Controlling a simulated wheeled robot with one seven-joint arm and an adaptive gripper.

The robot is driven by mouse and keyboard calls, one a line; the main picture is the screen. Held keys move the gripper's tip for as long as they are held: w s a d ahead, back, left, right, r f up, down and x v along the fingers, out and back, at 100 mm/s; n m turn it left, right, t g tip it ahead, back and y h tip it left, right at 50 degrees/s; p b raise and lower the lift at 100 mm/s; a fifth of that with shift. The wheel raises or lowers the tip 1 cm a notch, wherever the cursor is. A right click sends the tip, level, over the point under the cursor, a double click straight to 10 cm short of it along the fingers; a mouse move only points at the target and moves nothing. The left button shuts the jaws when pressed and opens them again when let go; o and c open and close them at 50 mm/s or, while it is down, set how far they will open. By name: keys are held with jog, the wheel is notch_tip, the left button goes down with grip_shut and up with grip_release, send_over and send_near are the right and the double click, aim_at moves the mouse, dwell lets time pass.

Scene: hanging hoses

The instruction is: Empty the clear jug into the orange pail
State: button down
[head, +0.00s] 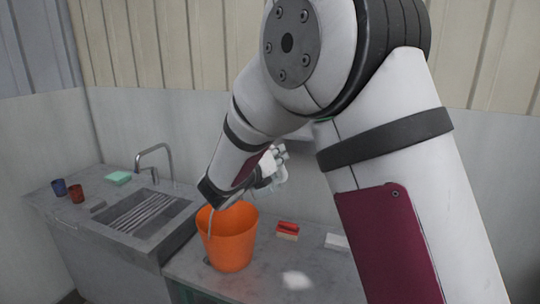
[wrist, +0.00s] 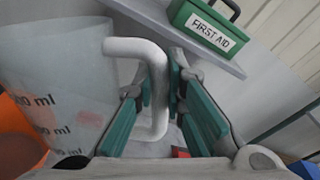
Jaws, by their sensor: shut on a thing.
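The clear jug (wrist: 62,75), with dark ml marks, fills the left of the wrist view. Its pale handle (wrist: 157,95) is between the teal fingers of my gripper (wrist: 168,90), which is shut on it. The jug looks tilted against the shelf line. In the head view my arm hides most of the jug, and my gripper (head: 268,172) is above and slightly right of the orange pail (head: 232,242). The pail stands upright on the counter and shows in the wrist view (wrist: 18,135). A thin grey strip at its left rim is unclear. I cannot tell how much liquid the jug holds.
A sink (head: 150,215) with a tap (head: 156,155) is left of the pail. A blue cup (head: 59,187), a reddish cup (head: 76,193) and a green sponge (head: 118,178) stand beyond it. A red-topped brush (head: 287,229) lies right. A first aid box (wrist: 208,25) sits on a shelf.

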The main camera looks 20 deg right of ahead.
jog(key=s+d+f+m+t+b, duration=0.1)
jog(key=s+d+m, duration=0.2)
jog(key=s+m, duration=0.1)
jog(key=shift+s+d+f+m, duration=0.15)
jog(key=shift+s+d+m, duration=0.25)
jog(key=shift+m, duration=0.4)
jog(key=w+a+f+n+t+y, duration=0.2)
jog(key=f+y, duration=0.1)
jog(key=f, duration=0.3)
jog(key=w+a+f+n+t+y, duration=0.1)
jog(key=w+a+f+n+y, duration=0.1)
jog(key=f, duration=0.4)
jog(key=shift+w+a+n+t+y, duration=0.2)
jog(key=shift+w+n+t+y, duration=0.2)
jog(key=shift+w+y, duration=0.25)
